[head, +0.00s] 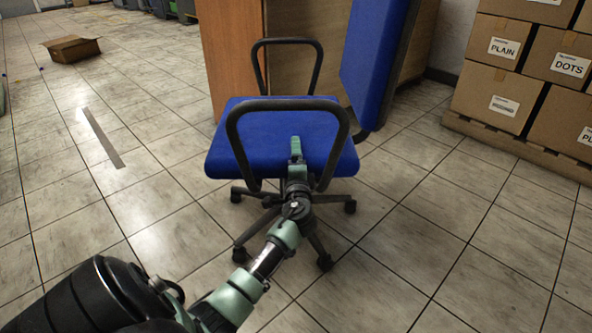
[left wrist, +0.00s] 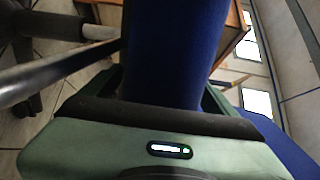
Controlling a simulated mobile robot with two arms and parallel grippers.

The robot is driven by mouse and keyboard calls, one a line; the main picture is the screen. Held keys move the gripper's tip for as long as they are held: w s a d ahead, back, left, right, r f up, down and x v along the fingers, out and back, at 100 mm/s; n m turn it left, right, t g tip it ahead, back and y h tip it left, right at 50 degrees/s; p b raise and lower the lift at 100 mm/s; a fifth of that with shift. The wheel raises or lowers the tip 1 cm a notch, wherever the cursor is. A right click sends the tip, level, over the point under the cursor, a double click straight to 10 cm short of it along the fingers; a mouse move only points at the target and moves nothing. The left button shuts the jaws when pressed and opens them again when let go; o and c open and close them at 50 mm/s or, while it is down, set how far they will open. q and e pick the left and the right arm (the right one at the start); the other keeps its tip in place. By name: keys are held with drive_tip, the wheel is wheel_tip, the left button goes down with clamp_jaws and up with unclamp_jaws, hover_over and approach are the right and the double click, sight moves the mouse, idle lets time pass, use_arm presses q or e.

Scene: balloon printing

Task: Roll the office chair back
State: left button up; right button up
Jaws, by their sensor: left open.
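The office chair has a blue seat (head: 235,140), black armrests and a blue backrest (head: 372,60) on its right side. It stands upright on a black wheeled base. My left gripper (head: 296,150) reaches in under the near armrest, at the near edge of the seat. In the left wrist view, blue chair padding (left wrist: 175,50) lies between the spread green fingers of my left gripper (left wrist: 160,92). The gripper is open; I cannot tell whether it touches the padding. A black armrest (left wrist: 45,78) crosses the left of that view. My right gripper is out of view.
A wooden desk panel (head: 230,55) stands right behind the chair. Stacked cardboard boxes (head: 500,95) on a pallet (head: 520,148) stand at the right. An open carton (head: 72,49) lies far left. The tiled floor (head: 420,250) is clear at the front and left.

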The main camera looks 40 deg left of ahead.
use_arm(q)
drive_tip(key=shift+w+a, duration=0.2)
drive_tip(key=c, duration=1.9)
clamp_jaws()
